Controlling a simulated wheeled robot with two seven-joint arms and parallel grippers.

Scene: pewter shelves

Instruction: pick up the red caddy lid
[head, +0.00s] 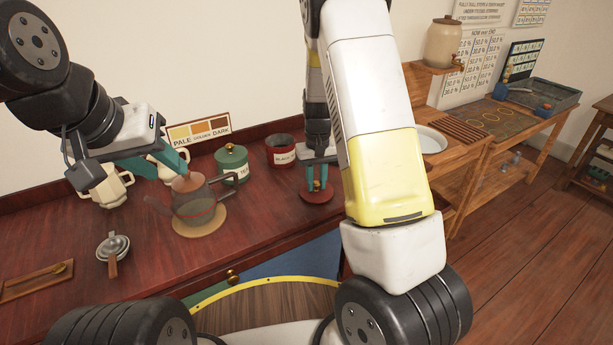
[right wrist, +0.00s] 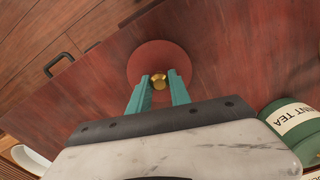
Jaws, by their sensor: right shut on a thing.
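The red caddy lid (head: 317,197) is a flat red disc with a brass knob. My right gripper (head: 317,184) points down over it and is shut on the knob (right wrist: 159,82); in the right wrist view the teal fingers close on both sides of it, with the disc (right wrist: 160,56) beyond. I cannot tell whether the disc touches the counter. The red caddy (head: 281,157), labelled black tea, stands open just left of the lid.
The dark teapot (head: 197,208) stands on a round mat. A lidded green caddy (head: 231,165) stands between it and the red caddy. White mugs (head: 108,190), a strainer (head: 113,245) and a wooden tray (head: 35,282) are at left. Counter in front of the lid is clear.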

